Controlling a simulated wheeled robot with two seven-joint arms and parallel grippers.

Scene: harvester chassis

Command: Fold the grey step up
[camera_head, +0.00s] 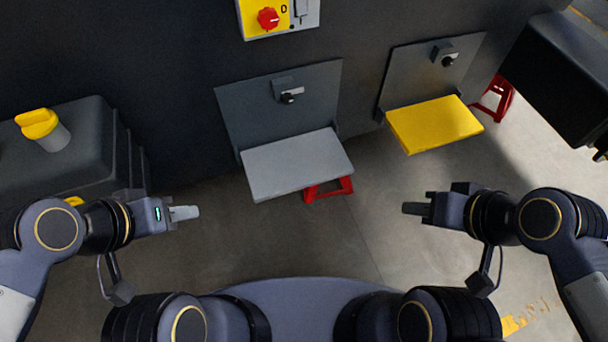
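The grey step (297,162) is folded down, sticking out flat from the foot of its grey back plate (250,113). A latch with a black knob (289,97) sits on that plate above the step. My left gripper (197,212) is to the left of the step and nearer to me, apart from it and touching nothing. My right gripper (405,208) is to the right of the step and nearer to me, also apart from it. I cannot tell from this view whether either gripper's fingers are open or shut.
A yellow step (435,123) is also folded down at the right, with its own latch (447,58). Red stands (330,189) show below the steps. A dark box with a yellow-capped filler (41,124) is at the left. A black box (562,75) juts out at the upper right.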

